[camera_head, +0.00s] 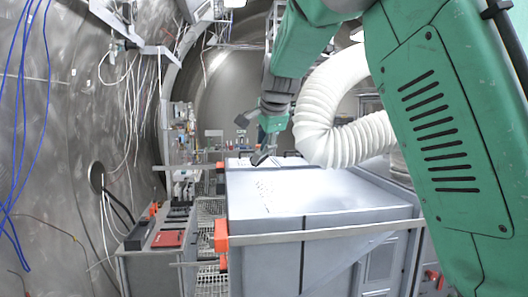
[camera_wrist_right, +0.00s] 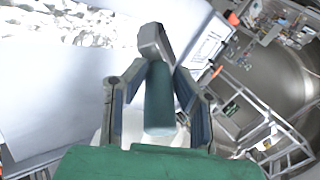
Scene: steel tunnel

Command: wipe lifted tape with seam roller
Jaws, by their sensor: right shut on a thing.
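My right gripper (camera_head: 257,137) reaches in over the far end of a grey cabinet top. In the right wrist view its two fingers (camera_wrist_right: 157,88) are shut on the seam roller, which has a dark green handle (camera_wrist_right: 159,105) and a grey head (camera_wrist_right: 155,43) pointing away from the palm. I cannot tell whether the head touches the surface. Crumpled silvery material (camera_wrist_right: 70,22) shows at the upper left of the wrist view; I cannot tell whether it is the lifted tape. The tape is not clearly made out in the head view. My left gripper is out of view.
The cabinet top (camera_head: 310,195) is mostly bare, with small dark specks. An orange-cornered rail (camera_head: 330,231) runs along its front edge. A lower bench (camera_head: 150,255) with a red item (camera_head: 168,239) stands left. Blue cables (camera_head: 22,130) hang on the tunnel wall.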

